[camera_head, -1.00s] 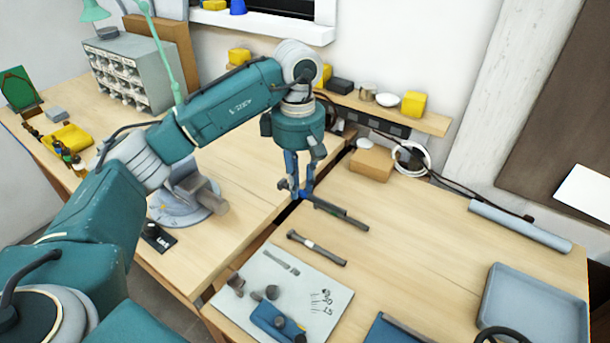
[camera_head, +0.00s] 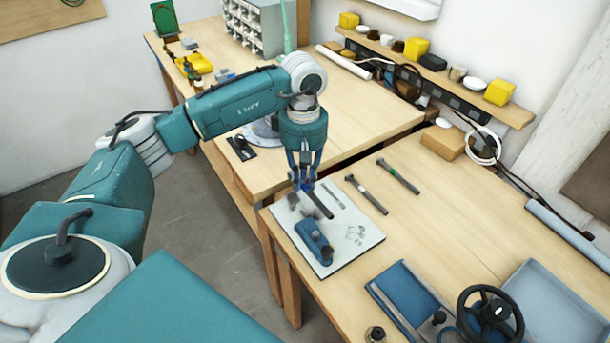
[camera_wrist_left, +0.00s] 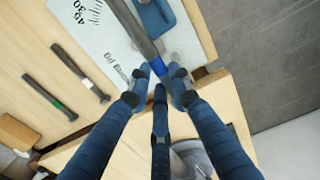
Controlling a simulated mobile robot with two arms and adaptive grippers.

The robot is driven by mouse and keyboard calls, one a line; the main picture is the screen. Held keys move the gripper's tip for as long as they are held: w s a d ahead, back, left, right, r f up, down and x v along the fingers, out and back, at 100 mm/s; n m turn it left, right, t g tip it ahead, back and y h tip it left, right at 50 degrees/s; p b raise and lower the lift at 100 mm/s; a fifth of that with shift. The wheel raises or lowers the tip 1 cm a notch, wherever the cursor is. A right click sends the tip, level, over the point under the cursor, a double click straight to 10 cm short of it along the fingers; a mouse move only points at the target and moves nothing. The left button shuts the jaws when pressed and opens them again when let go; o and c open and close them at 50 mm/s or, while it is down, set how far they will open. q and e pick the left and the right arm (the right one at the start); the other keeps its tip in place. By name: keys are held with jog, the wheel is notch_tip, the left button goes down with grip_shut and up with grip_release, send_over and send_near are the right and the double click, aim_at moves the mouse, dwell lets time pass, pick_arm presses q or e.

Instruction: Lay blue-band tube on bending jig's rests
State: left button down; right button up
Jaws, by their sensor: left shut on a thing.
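The blue-band tube (camera_head: 318,203) is dark grey and slim. My left gripper (camera_head: 304,187) is shut on it, and it slants out toward the lower right. In the left wrist view the tube (camera_wrist_left: 133,29) runs from the fingertips (camera_wrist_left: 159,75) to the top edge; a bit of blue shows by the fingers. The bending jig, a pale board (camera_head: 347,228) with angle marks and a blue block (camera_head: 313,243), lies under the gripper. The tube appears above the board; I cannot tell whether it touches anything. Gripper and tube partly hide the jig's grey parts. My right gripper is out of view.
A white-band tube (camera_head: 366,195) and a green-band tube (camera_head: 398,177) lie right of the jig. A cardboard-coloured box (camera_head: 443,142) sits at the back. The tabletop between is clear.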

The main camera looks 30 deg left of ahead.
aim_at(306, 212)
pick_arm(q)
jog(key=shift+s+d+f+b, duration=0.15)
jog(key=shift+f+b, duration=0.3)
jog(key=shift+f, duration=0.35)
jog(key=shift+f+b, duration=0.4)
jog(key=shift+f, duration=0.4)
jog(key=shift+f+b, duration=0.7)
jog(key=shift+f, duration=0.3)
jog(key=shift+f+b, duration=1.1)
jog(key=shift+f, duration=0.5)
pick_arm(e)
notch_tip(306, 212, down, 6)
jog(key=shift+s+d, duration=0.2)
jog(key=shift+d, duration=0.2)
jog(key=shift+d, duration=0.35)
pick_arm(q)
jog(key=c, duration=1.5)
grip_release()
jog(key=shift+d, duration=0.1)
